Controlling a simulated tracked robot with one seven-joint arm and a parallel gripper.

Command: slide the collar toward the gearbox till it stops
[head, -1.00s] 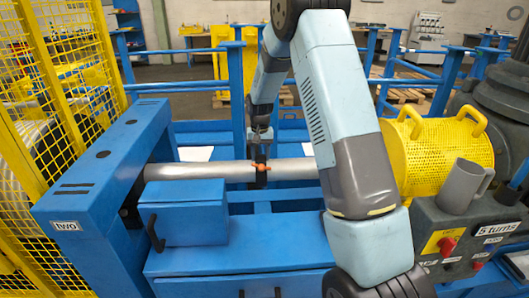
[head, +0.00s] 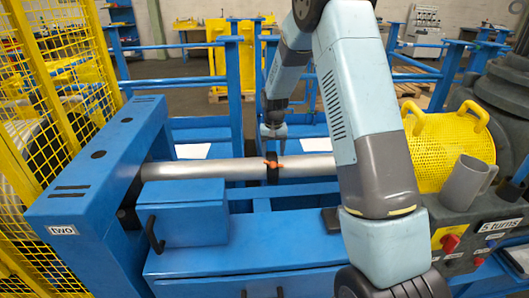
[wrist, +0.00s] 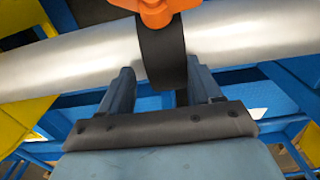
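The collar (head: 272,172) is a dark ring around a long silver shaft (head: 215,168), with an orange handle-like piece (head: 273,164) on it. In the wrist view the collar (wrist: 163,55) crosses the shaft (wrist: 70,62) near the middle, its orange piece (wrist: 156,10) at the top edge. My gripper (head: 273,134) is at the collar, on the shaft's far side. In the wrist view my gripper's fingers (wrist: 160,75) stand either side of the collar, a narrow gap at the left; whether the right finger touches is unclear. Which housing is the gearbox is not labelled.
A blue housing marked "two" (head: 90,165) stands at the shaft's left end. A yellow perforated guard (head: 440,150), a grey mug (head: 463,180) and a control box marked "5 turns" (head: 470,235) are at the right. My arm hides the shaft's right end. A blue box (head: 185,210) stands before the shaft.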

